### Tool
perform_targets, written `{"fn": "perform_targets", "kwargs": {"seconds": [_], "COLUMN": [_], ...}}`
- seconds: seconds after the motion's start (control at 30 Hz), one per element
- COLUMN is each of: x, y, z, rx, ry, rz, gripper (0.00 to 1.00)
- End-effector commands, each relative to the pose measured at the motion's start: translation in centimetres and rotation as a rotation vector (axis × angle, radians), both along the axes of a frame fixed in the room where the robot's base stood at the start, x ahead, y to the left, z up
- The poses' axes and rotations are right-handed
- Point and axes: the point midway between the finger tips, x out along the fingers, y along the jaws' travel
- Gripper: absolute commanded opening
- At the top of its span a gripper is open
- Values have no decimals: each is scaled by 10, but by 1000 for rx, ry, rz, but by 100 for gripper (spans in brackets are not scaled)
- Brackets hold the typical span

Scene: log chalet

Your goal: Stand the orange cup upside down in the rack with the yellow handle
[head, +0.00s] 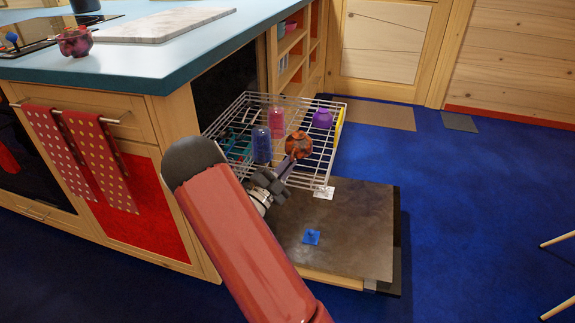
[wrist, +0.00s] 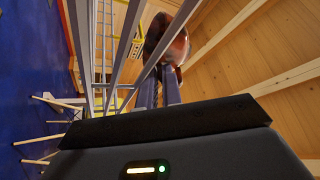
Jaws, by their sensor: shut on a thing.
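The orange cup (head: 298,146), mottled with dark patches, is at the tip of my gripper (head: 285,168) over the front right part of the wire rack (head: 245,113) in the head view. My gripper is shut on it. The yellow handle (head: 341,116) is on the rack's right end.
The rack holds a blue glass (head: 262,146), a pink glass (head: 277,122), a purple cup (head: 322,119) and teal items at left. Below it the open dishwasher door (head: 350,235) bears a small blue object (head: 311,237). The counter (head: 150,67) borders the rack at left. Rack wires pass close to my fingers.

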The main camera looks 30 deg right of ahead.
Motion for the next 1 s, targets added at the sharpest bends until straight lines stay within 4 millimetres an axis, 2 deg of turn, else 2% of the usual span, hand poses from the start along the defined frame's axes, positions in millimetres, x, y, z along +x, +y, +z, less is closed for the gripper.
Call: {"fn": "perform_targets", "kwargs": {"seconds": [0.03, 0.27, 0.3, 0.4, 0.53, 0.87, 0.9, 1.0], "x": [0, 0, 0, 0, -1, -18, -19, -23], "y": [1, 1, 1, 1, 6, 54, 59, 68], "z": [-52, -52, -52, -53, -52, -41, -39, -34], "rx": [134, 134, 134, 134, 129, 40, 31, 11], "ry": [89, 90, 90, 90, 86, 32, 25, 8], "rz": [20, 19, 19, 19, 20, 11, 9, 4], "gripper": [0, 0, 12, 25, 25, 26, 32, 32]}}
